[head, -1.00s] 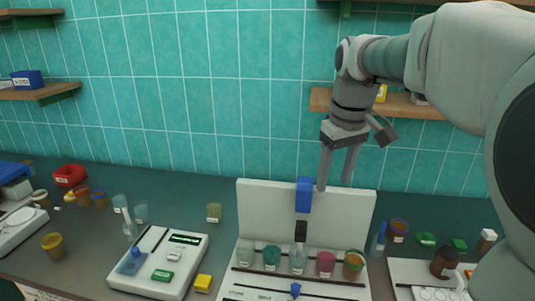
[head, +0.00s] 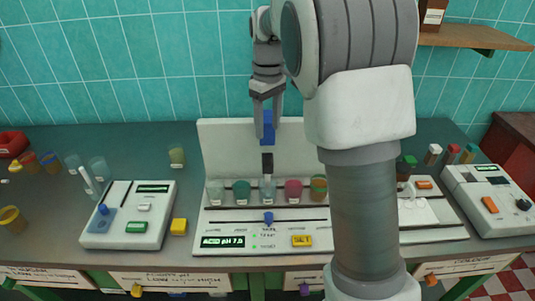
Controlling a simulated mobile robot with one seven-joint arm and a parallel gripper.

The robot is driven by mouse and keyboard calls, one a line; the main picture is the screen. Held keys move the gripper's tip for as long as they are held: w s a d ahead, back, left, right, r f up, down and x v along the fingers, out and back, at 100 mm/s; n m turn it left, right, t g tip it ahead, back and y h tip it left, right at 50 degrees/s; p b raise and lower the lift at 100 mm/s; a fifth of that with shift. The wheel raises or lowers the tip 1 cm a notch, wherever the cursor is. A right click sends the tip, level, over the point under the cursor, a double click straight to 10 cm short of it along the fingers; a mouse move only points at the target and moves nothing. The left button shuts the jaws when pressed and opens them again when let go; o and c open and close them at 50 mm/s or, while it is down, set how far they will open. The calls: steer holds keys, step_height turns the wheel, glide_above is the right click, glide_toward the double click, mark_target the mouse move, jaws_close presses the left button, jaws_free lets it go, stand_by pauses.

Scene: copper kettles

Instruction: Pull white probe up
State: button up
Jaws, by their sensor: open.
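The white instrument (head: 215,160) stands on the counter at the middle, with an upright back panel. Its probe assembly shows a blue block (head: 267,129) at the panel's top and a black piece (head: 267,163) below. The black piece is above the middle cup (head: 267,188) of a row; I cannot make out a white part of the probe. My gripper (head: 267,112) points down with open fingers at the blue block's top. In the picture the fingers lie on either side of it; whether they touch it I cannot tell.
A smaller white meter (head: 155,225) and a yellow block (head: 179,227) stand left of the instrument. Several cups line its ledge, including a red one (head: 293,190). My arm hides part of the right side. Another white device (head: 490,200) stands at far right.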

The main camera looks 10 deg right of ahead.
mark_target(268, 155)
step_height(268, 155, down, 10)
steer(key=shift+r, duration=0.25)
jaws_close()
stand_by(0.3)
stand_by(1.1)
